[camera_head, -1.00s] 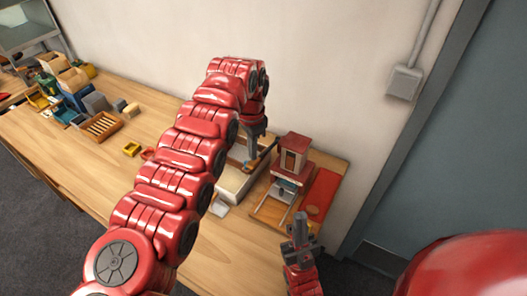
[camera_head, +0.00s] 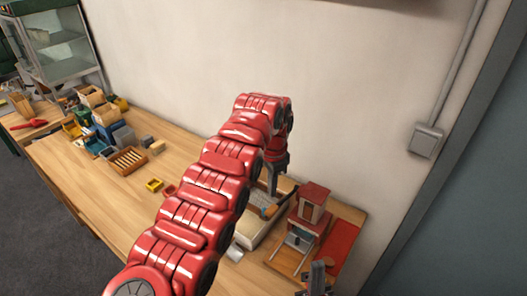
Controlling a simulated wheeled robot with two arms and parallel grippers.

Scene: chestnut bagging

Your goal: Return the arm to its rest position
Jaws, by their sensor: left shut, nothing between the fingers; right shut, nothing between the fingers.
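My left arm, red and segmented, reaches across the table (camera_head: 95,190) from the bottom. Its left gripper (camera_head: 272,192) points down over a cream-white box (camera_head: 247,230) and is shut with nothing in it. The box is partly hidden behind the arm, and its contents are hard to make out. My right gripper (camera_head: 318,277) is at the bottom edge, pointing up in the picture, shut and empty. It is in front of a small red-and-grey machine (camera_head: 313,203) on a wooden base.
A red panel (camera_head: 340,243) lies right of the machine. Small yellow (camera_head: 154,185) and red trays, a slotted wooden tray (camera_head: 126,160) and several boxes stand left. A glass case (camera_head: 62,55) is at the far left. The wall rises close behind the table.

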